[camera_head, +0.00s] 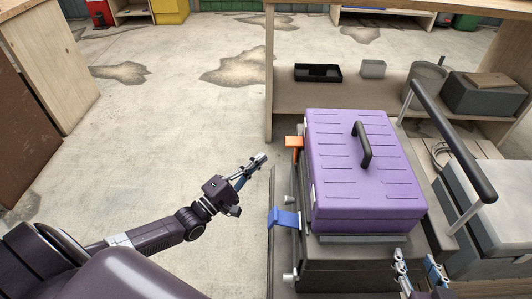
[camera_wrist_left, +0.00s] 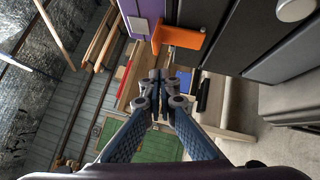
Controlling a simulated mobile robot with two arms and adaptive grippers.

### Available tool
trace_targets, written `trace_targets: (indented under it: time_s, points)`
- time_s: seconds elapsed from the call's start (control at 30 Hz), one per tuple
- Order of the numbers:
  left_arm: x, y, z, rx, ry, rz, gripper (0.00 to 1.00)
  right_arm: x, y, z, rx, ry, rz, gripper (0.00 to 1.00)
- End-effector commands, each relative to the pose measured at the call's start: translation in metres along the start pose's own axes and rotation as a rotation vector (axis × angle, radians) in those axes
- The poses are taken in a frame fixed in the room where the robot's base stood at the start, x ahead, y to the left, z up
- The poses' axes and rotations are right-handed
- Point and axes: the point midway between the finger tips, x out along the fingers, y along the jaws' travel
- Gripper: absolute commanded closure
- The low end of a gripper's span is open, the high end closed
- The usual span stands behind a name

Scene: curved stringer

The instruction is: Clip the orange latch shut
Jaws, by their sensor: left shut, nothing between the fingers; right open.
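The orange latch (camera_head: 293,142) sticks out from the upper left side of the dark case under the purple toolbox (camera_head: 360,165). In the left wrist view the orange latch (camera_wrist_left: 178,37) stands out from the dark case side, just beyond my fingertips. My left gripper (camera_head: 257,162) is shut and empty, to the left of the case and apart from the latch. It also shows in the left wrist view (camera_wrist_left: 160,82). A blue latch (camera_head: 284,218) is on the same side, nearer to me. My right gripper (camera_head: 418,268) is open at the bottom right, partly cut off by the frame edge.
A black handrail (camera_head: 455,140) runs along the right of the case. A wooden bench (camera_head: 285,97) behind holds a black tray (camera_head: 318,72), a small grey box (camera_head: 373,68) and a dark box (camera_head: 485,93). The concrete floor (camera_head: 170,130) at left is clear.

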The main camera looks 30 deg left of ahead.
Motion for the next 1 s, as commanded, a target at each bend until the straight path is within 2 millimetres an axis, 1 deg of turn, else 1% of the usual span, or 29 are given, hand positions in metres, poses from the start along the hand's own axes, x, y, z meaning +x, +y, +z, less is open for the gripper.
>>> trace_targets:
  time_s: [0.03,0.2,0.3,0.63,0.83,0.9,1.0]
  points:
    - [-0.009,-0.002,0.0,0.0,0.0,-0.002,1.0,0.003,0.0,0.018,-0.006,-0.044,0.0,0.6]
    - [-0.028,-0.001,0.0,0.002,0.0,0.0,1.0,0.003,0.0,0.018,-0.006,-0.044,0.0,0.6]
    - [-0.034,0.0,0.0,0.002,-0.001,0.002,1.0,0.003,0.0,0.018,-0.006,-0.044,0.0,0.6]
    - [-0.036,0.001,0.0,0.002,-0.001,0.003,1.0,0.003,0.0,0.018,-0.006,-0.043,0.0,0.6]
    - [-0.036,0.0,0.0,0.002,-0.001,0.002,1.0,0.002,0.0,0.013,-0.005,-0.032,0.0,0.6]
    - [-0.036,0.001,0.0,0.001,-0.001,0.002,1.0,0.003,0.0,0.018,-0.006,-0.044,0.0,0.6]
    - [-0.035,0.002,0.0,0.001,-0.001,0.002,1.0,0.002,0.0,0.016,-0.006,-0.044,0.001,0.6]
